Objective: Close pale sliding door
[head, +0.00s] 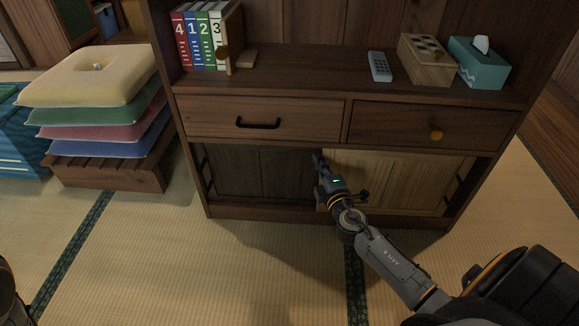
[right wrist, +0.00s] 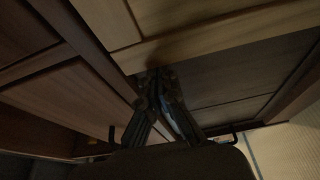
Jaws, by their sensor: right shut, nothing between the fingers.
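The pale sliding door (head: 392,178) fills the right part of the cabinet's lower section, below the drawers. A darker panel (head: 258,175) fills the left part. My right gripper (head: 319,158) is at the pale door's left edge, in front of the line where pale and dark meet. Its fingers are shut with nothing between them; the right wrist view also shows the fingertips together (right wrist: 160,76), close to wood panels. Whether they touch the door edge I cannot tell. My forearm hides part of the door's lower left. My left gripper is not in view.
Above the doors are a left drawer (head: 272,118) with a black handle and a right drawer (head: 420,128) with a round knob. Books (head: 203,40), a remote (head: 380,66) and a tissue box (head: 480,65) stand on the shelf. Stacked cushions (head: 95,85) are at left. Tatami in front is clear.

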